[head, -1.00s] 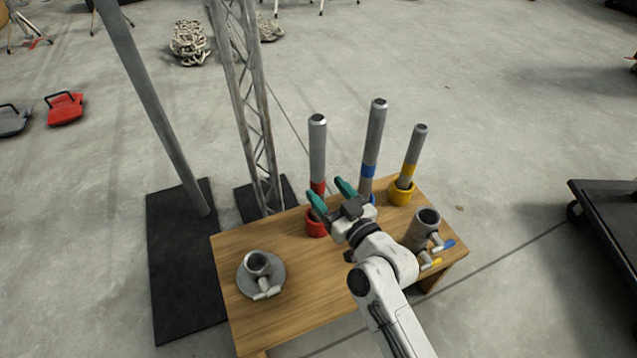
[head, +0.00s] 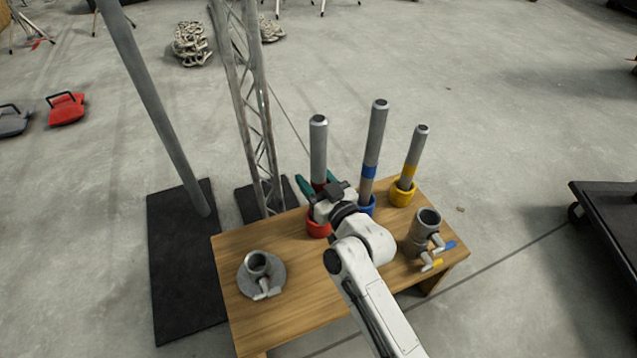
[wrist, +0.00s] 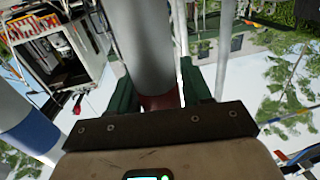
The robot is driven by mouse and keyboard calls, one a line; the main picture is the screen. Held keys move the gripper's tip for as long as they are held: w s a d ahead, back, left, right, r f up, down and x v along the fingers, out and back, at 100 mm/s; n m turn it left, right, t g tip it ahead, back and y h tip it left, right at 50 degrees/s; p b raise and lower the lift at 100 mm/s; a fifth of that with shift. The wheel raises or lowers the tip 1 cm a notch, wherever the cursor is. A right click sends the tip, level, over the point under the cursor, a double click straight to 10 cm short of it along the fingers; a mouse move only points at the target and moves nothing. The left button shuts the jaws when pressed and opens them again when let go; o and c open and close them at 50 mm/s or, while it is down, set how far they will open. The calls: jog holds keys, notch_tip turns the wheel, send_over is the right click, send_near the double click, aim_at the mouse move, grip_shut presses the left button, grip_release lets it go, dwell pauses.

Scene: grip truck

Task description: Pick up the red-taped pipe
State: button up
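The red-taped pipe (head: 318,148) is a grey metal tube standing upright in a red holder (head: 318,229) on the wooden table. My gripper (head: 318,184) is low on this pipe, with its green fingers spread to either side of the tube around the red tape. In the wrist view the pipe (wrist: 143,45) runs between my two fingers (wrist: 158,90), and its red band (wrist: 160,101) shows near the palm. The fingers look open around it; firm contact is not visible. My wrist partly hides the red holder.
A blue-taped pipe (head: 375,140) stands close on the right, with a yellow-taped pipe (head: 415,155) beyond it. Metal clamps stand at the table's right (head: 420,230) and left (head: 257,265). A lattice truss (head: 250,110) and a pole (head: 155,110) rise behind the table.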

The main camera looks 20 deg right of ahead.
grip_shut()
jog(key=shift+r, duration=0.15)
